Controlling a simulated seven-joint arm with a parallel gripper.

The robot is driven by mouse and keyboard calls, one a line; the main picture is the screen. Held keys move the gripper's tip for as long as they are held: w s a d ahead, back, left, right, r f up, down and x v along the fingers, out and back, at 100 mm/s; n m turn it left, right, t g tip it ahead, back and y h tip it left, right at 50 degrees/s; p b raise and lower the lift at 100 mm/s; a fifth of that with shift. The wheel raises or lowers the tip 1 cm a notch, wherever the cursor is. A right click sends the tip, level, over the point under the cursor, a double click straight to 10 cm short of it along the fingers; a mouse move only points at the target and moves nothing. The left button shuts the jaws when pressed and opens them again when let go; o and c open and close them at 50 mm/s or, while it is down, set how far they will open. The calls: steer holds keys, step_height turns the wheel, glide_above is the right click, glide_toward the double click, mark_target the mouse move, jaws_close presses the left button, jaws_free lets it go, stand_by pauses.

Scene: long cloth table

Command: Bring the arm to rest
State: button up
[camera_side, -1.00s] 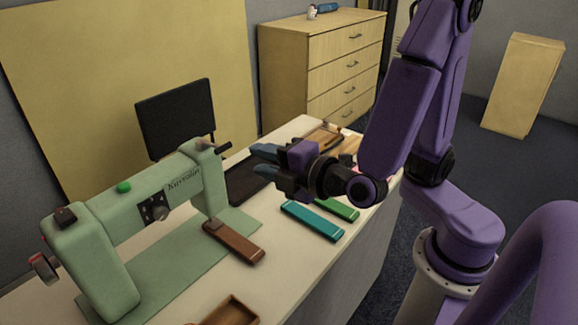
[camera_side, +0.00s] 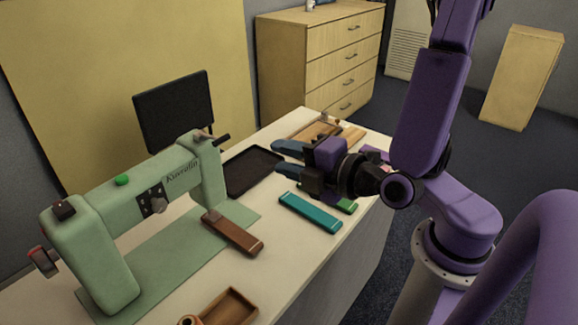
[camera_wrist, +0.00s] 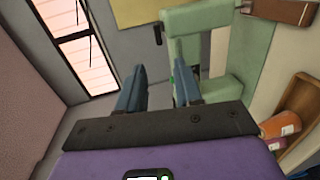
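My purple arm holds my gripper (camera_side: 279,158) out over the table, pointing left in the side view. Its two blue fingers are apart with nothing visible between them. In the wrist view my gripper (camera_wrist: 159,72) also shows open, with the room and part of the green machine beyond the fingers. The gripper appears raised above the cloth, near the dark tray (camera_side: 246,178) and the teal case (camera_side: 310,212).
A green sewing machine (camera_side: 135,196) stands at the left. A brown case (camera_side: 233,232) lies on its base plate, and a green case (camera_side: 346,204) lies beside the teal one. A wooden tray (camera_side: 228,310) is at the front.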

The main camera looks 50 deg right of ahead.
steer(key=s+d+f+m+g+h, duration=0.2)
steer(key=d+f+g+h, duration=0.1)
steer(key=d+g, duration=0.15)
steer(key=s+d+f+m+g+h, duration=0.1)
steer(key=s+d+f+g+h, duration=0.1)
steer(key=d+g, duration=0.3)
steer(key=s+a+f+m+g+y, duration=0.1)
steer(key=s+m+g+y, duration=0.1)
steer(key=s+g+y, duration=0.3)
steer(key=s+g, duration=0.1)
steer(key=s, duration=0.3)
steer(key=shift+f+y, duration=0.2)
steer(key=shift+y, duration=0.1)
steer(key=shift+s, duration=0.1)
